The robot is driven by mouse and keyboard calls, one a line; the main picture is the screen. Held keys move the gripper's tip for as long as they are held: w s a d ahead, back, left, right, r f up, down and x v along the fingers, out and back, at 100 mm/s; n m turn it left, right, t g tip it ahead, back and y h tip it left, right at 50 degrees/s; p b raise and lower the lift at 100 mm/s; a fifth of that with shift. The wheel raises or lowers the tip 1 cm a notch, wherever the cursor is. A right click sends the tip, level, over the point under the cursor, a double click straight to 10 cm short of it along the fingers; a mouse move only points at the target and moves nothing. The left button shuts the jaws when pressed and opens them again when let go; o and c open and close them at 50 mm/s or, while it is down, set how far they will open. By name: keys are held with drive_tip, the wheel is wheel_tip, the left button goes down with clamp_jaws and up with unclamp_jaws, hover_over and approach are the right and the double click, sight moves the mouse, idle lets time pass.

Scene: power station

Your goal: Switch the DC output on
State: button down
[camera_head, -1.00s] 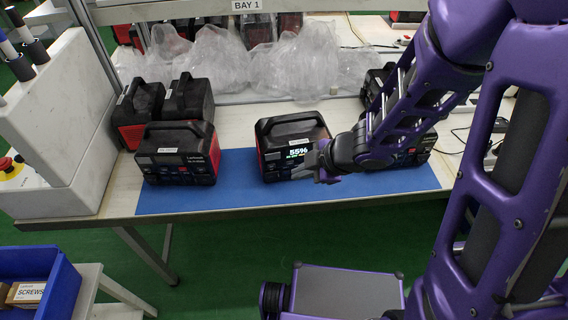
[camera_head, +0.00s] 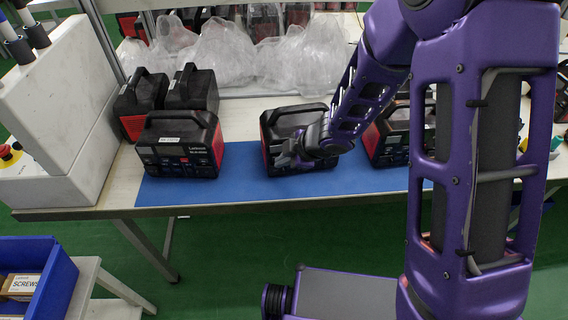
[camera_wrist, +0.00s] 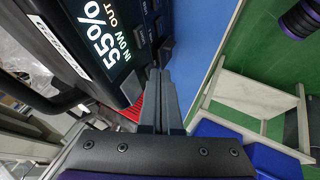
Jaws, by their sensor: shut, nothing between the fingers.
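The power station (camera_head: 282,128) with red sides and a black handle stands on the blue mat (camera_head: 235,187) in the middle of the bench. In the wrist view my gripper's fingers (camera_wrist: 160,80) are shut and empty, with the tips close to the row of dark buttons (camera_wrist: 160,40) below the screen. I cannot tell whether they touch. Which button is the DC one is not readable.
Another power station (camera_head: 180,150) stands left on the mat, and one (camera_head: 388,135) stands right, partly behind my arm. More units and clear plastic bags (camera_head: 210,55) are behind. A blue bin (camera_head: 50,290) is at lower left. The mat's front strip is clear.

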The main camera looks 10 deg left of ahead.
drive_tip(key=shift+w+a+p, duration=0.25)
drive_tip(key=shift+w+p, duration=0.45)
drive_tip(key=shift+w, duration=0.1)
